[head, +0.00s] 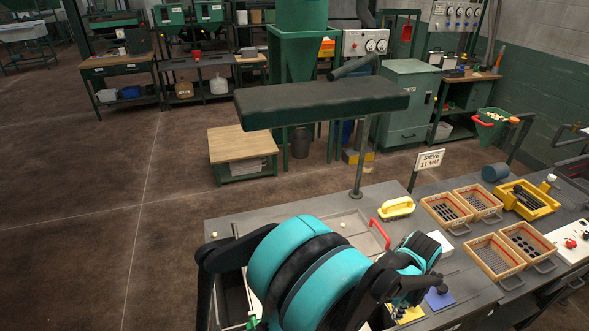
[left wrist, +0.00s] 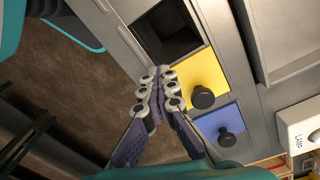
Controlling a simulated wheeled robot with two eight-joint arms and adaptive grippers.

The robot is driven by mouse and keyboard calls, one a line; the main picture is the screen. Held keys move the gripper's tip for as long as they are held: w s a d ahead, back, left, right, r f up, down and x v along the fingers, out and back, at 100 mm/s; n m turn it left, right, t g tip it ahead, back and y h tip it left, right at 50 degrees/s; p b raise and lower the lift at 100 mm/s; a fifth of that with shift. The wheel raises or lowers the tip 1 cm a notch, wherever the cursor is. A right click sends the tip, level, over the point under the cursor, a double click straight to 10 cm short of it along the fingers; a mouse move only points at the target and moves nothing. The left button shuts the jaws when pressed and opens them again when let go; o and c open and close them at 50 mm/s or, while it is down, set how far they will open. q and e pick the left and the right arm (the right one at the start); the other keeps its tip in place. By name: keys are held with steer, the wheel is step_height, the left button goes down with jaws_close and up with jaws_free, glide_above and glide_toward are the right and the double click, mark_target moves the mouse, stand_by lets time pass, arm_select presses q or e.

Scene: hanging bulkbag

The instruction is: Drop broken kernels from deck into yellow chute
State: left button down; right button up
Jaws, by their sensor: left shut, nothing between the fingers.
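The deck is a grey worktop (head: 230,222) with a shallow tray (head: 325,230) let into it. A small pale piece (head: 343,225), perhaps a kernel, lies in the tray, and another pale piece (head: 214,235) lies at the deck's left. A yellow plate with a black knob (left wrist: 203,97) lies beside a dark square opening (left wrist: 168,32); the plate also shows at the bottom of the head view (head: 409,316). My left gripper (left wrist: 160,78) is shut and empty, over the plate's near-left edge. In the head view my arm hides its fingertips. My right gripper is not seen.
A blue plate with a knob (left wrist: 218,121) sits beside the yellow one. A yellow brush (head: 397,208), a red handle (head: 380,233) and wooden sieve boxes (head: 446,209) lie on the deck. A sign post (head: 430,160) and padded beam (head: 325,99) stand behind.

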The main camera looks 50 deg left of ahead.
arm_select(q)
steer(key=f+m+b, duration=0.1)
steer(key=f+m, duration=0.1)
steer(key=s+a+f+m+b, duration=0.1)
steer(key=f+m, duration=0.1)
steer(key=m, duration=0.1)
steer(key=f+m+b, duration=0.1)
steer(key=f+m, duration=0.1)
steer(key=m, duration=0.1)
steer(key=shift+s+a, duration=0.15)
steer(key=shift+a, duration=0.1)
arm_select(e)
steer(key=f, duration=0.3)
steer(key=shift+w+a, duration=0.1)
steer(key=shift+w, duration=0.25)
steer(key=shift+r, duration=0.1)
arm_select(q)
steer(key=c, duration=1.8)
jaws_free()
steer(key=shift+r, duration=0.1)
steer(key=r, duration=1.2)
steer(key=shift+a, duration=0.2)
steer(key=shift+f, duration=0.1)
